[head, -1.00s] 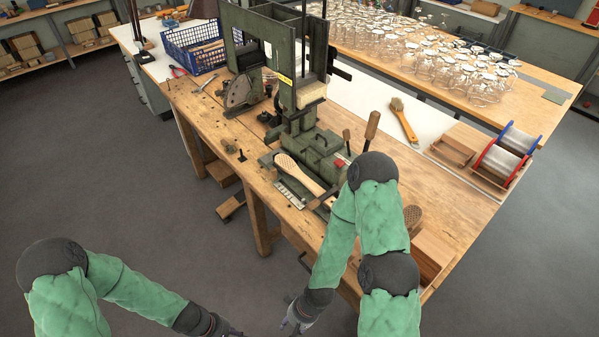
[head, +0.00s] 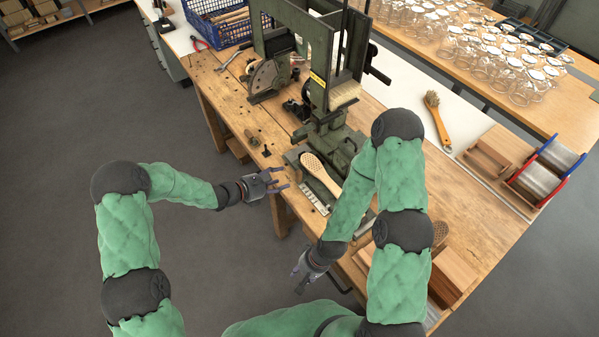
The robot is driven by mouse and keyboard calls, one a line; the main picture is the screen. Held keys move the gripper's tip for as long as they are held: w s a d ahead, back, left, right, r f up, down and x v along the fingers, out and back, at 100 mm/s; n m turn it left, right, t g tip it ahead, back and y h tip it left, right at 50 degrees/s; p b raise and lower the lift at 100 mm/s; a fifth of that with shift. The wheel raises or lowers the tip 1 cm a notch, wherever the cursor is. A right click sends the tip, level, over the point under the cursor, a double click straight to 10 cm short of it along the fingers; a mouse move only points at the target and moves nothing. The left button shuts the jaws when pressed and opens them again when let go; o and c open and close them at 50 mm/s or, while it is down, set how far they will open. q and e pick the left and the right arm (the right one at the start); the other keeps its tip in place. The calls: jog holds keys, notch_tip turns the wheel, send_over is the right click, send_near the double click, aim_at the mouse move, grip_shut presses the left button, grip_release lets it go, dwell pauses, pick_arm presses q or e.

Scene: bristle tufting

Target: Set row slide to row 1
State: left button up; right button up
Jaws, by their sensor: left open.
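The green tufting machine (head: 328,130) stands on the wooden bench. At its foot is a slide base with a pale marked scale strip (head: 313,197) along its front-left edge; the marks are too small to read. My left gripper (head: 281,179) is open and empty, just left of the scale strip near the bench's front edge, apart from the machine. My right gripper (head: 302,281) hangs in front of the bench edge, low and small; its fingers are unclear.
A blue crate (head: 217,30) and red pliers (head: 199,43) are at the back left. A finished brush (head: 437,120), a wooden block tray (head: 487,158) and wire spools (head: 545,172) lie to the right. Small dark pegs (head: 266,151) stand on the bench left of the machine.

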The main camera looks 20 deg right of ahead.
aim_at(298, 174)
pick_arm(q)
jog(key=b+x, duration=0.1)
jog(key=x, duration=0.8)
jog(key=shift+f, duration=0.1)
grip_shut()
